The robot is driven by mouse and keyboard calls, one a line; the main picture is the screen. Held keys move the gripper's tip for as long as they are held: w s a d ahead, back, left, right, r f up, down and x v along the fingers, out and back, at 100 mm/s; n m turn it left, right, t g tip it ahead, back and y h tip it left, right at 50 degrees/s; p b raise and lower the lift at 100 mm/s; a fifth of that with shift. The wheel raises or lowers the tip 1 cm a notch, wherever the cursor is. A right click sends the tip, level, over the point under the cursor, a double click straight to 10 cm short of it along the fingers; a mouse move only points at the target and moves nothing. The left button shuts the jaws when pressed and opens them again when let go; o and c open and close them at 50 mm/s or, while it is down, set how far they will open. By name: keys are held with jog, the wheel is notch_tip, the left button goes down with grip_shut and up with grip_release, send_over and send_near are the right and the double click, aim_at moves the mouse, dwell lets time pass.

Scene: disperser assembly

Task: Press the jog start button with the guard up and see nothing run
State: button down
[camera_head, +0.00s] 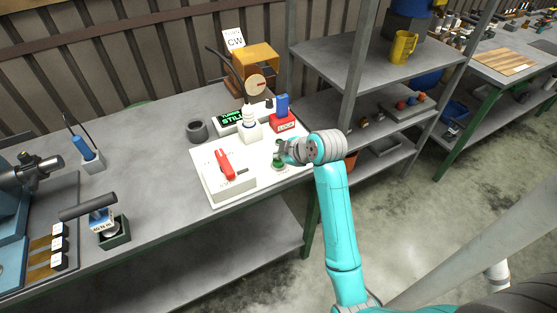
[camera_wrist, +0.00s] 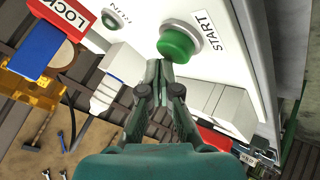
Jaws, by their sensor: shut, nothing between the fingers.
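The green start button (camera_wrist: 177,44), labelled START, sits in a light collar on a white panel. It also shows in the head view (camera_head: 277,166), partly under my gripper. My gripper (camera_wrist: 159,78) is shut and empty, its fingertips very close to the button's edge; I cannot tell whether they touch it. In the head view my gripper (camera_head: 281,152) is over the right part of the white control panel (camera_head: 214,187). A small display (camera_head: 230,117) shows green text with STILL. I cannot make out which part is the guard.
A red lever switch (camera_head: 226,164) stands on the panel. A red LOCK block (camera_head: 283,121) with a blue piece, an orange box (camera_head: 257,63) and a dark cup (camera_head: 197,130) are behind. Shelving (camera_head: 340,58) rises close to the right.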

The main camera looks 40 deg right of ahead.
aim_at(280, 162)
jog(key=shift+r, duration=0.45)
jog(key=shift+r, duration=2.5)
jog(key=shift+s, duration=0.1)
